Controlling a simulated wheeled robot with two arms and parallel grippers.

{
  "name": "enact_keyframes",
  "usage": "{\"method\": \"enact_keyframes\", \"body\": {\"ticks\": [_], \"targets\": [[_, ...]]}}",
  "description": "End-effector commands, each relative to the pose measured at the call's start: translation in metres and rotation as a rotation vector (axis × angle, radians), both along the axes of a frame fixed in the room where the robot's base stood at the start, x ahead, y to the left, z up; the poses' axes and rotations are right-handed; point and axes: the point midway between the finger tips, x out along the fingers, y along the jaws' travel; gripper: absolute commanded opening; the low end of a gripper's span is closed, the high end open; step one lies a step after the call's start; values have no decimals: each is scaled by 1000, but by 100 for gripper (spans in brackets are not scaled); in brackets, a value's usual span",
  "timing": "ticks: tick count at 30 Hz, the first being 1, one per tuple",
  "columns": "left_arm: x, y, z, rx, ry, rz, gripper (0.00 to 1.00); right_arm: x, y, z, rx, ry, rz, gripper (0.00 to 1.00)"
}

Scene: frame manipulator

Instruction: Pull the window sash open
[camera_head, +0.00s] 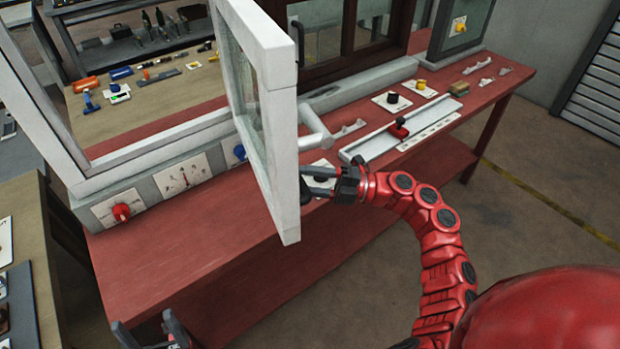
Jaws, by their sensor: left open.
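The window sash (285,215) is a pale grey frame with a glass pane, swung out from the window frame (150,165) over the bench. My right gripper (317,181), on the red arm from the lower right, is at the sash's right side, low down. Its fingertips are close to the sash edge and partly hidden, so contact and grip are unclear. My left gripper (152,333) is at the bottom left edge, its fingers apart and empty, well away from the sash.
The red bench (200,245) holds a slider rail (385,140) with a red knob, and several knob plates. A red knob (121,212) and a blue knob (239,152) are on the window's base. A tool table (150,110) is behind. Floor is clear at right.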

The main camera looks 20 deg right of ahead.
Motion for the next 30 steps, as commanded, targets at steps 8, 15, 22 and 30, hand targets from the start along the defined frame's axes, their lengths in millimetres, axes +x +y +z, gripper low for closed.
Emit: {"method": "enact_keyframes", "body": {"ticks": [8,15,22,30], "targets": [[0,0,-6,0,0,0,78,-4,-16,-5,0,2,-6,55],[0,0,-21,0,0,0,78,-21,-69,-15,1,-1,-8,55],[0,0,-31,0,0,0,78,-37,-108,-21,3,-3,-4,55],[0,0,-55,0,0,0,78,-47,-133,-27,4,-7,-4,55]]}}
